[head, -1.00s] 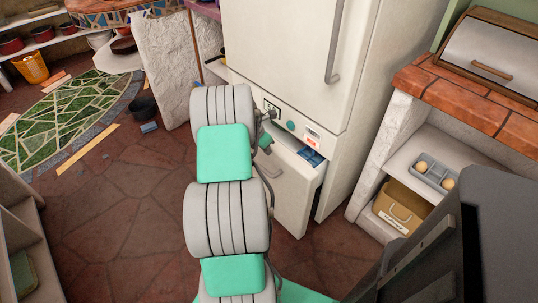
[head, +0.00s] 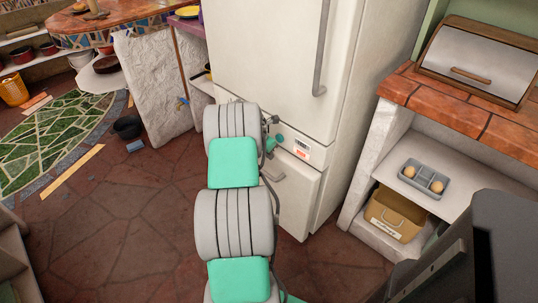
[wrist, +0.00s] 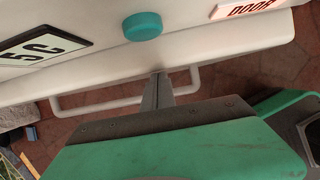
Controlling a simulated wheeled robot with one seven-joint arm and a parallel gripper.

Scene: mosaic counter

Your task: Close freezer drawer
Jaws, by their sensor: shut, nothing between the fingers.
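The freezer drawer (head: 298,196) is the low white front of the white fridge (head: 262,60). In the head view it looks about flush with the panel above, with no open gap or contents showing. Its handle is partly behind my arm; the wrist view shows the pale handle bar (wrist: 95,108) below the white panel edge. My gripper (wrist: 157,78) is shut and empty, its fingertips at the drawer front between the ends of the handle. Whether they touch it I cannot tell.
The panel above the drawer carries a teal knob (head: 279,138) and a red-and-white label (head: 302,148). To the right, a counter's shelf holds a grey tray (head: 425,178) and a tan box (head: 396,212). The stone floor (head: 110,225) at left is mostly clear.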

